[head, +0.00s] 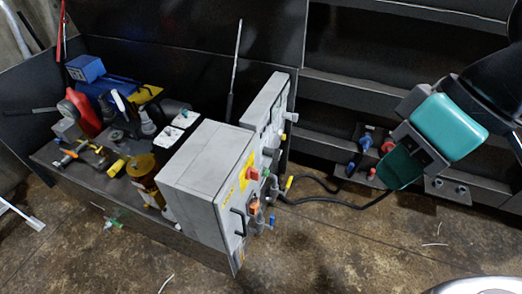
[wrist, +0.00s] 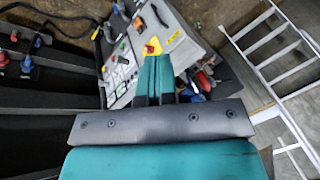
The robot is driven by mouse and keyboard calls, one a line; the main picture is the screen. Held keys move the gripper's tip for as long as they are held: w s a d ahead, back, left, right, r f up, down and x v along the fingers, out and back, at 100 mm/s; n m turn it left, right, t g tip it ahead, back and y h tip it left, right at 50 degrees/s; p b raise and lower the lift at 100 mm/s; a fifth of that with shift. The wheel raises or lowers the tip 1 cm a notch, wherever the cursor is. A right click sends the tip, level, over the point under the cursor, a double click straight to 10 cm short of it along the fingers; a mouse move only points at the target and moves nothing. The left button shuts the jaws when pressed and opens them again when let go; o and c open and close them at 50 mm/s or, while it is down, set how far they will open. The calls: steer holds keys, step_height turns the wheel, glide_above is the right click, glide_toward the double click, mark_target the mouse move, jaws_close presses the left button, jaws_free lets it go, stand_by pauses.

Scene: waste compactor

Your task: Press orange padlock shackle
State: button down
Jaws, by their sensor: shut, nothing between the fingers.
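A small orange part (head: 253,207), which looks like the padlock, is on the front of the grey control box (head: 195,165) in the head view.
A red knob (head: 253,172) on a yellow plate sits above the orange part. A black cable (head: 325,200) runs from the box to the right. Blue and red connectors (head: 365,145) sit on the dark steps behind my gripper. A cluttered bench (head: 85,180) is at left; a ladder (wrist: 275,50) lies right.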

steer(key=w+a+f+m+t+y+b, duration=0.1)
steer(key=w+f+m+b, duration=0.3)
steer(key=f, duration=0.6)
steer(key=w+a+f+m+t+y+b, duration=0.1)
steer(key=w+a+f+m+t+b, duration=0.1)
steer(key=w+a+f+m+b, duration=0.2)
steer(key=w+a+f+m+t+y+b, duration=0.1)
steer(key=w+a+f+m+b, duration=0.2)
steer(key=f, duration=1.5)
steer(key=w+m+b, duration=0.2)
steer(key=w+b, duration=0.3)
steer(key=b, duration=0.1)
steer(key=shift+w+a+f+t+b, duration=0.2)
steer(key=shift+w+f+t+b, duration=0.05)
steer(key=shift+t+b, duration=0.1)
steer(key=shift+f, duration=0.1)
steer(key=shift+a+r+b+x, duration=0.15)
steer(key=shift+b+x, duration=0.2)
steer(key=shift+x, duration=1.95)
steer(key=shift+a+r+b+x, duration=0.2)
steer(key=shift+b+x, duration=0.15)
steer(key=shift+x, duration=1.95)
steer(key=shift+a+r+b+x, duration=0.15)
steer(key=shift+b+x, duration=0.2)
steer(key=shift+x, duration=2)
